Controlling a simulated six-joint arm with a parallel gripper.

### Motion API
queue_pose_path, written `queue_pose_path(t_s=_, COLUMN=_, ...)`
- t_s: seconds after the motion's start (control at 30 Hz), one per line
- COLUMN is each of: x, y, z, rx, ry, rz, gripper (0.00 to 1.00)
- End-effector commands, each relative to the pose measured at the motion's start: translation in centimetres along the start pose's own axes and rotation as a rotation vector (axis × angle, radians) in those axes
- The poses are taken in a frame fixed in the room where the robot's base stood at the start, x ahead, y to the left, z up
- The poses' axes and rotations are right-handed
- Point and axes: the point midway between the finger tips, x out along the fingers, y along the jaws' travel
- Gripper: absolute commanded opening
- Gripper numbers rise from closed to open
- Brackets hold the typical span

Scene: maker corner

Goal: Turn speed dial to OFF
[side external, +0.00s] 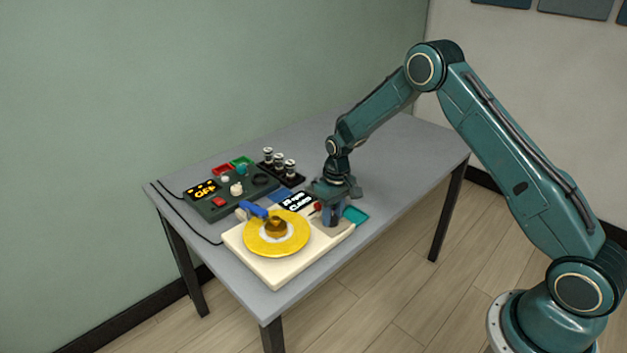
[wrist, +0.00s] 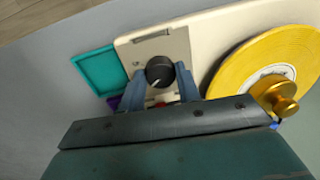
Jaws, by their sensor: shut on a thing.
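The speed dial is a black round knob (wrist: 159,71) with a pale pointer line, set on the cream base of the turntable-like machine (wrist: 205,32). My gripper (wrist: 164,82) is over the knob, with a blue finger on each side of it, shut on it. In the wrist view the pointer line slants toward the lower left. The markings around the dial are too small to read. In the side view my gripper (side external: 333,216) is lowered onto the right end of the cream base (side external: 275,277), and the knob is hidden there.
A yellow disc (side external: 262,241) with a brass centre sits beside my gripper. A teal tray (side external: 355,215) lies close on the other side. Behind are a dark control box (side external: 212,210) with a lit display and a black rack (side external: 292,179) of small jars. The table's far right is clear.

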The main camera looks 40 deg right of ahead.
Motion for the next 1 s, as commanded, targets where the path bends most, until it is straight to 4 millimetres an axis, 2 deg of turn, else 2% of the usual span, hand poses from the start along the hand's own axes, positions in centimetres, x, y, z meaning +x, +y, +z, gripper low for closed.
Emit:
queue_pose_path(t_s=0.37, x=-0.01, y=-0.01, z=-0.06, rx=-0.219, ry=-0.014, rz=-0.001, gripper=0.1)
queue_pose_path(t_s=1.0, x=0.02, y=-0.04, z=-0.19, rx=-0.801, ry=-0.05, rz=-0.001, gripper=0.1)
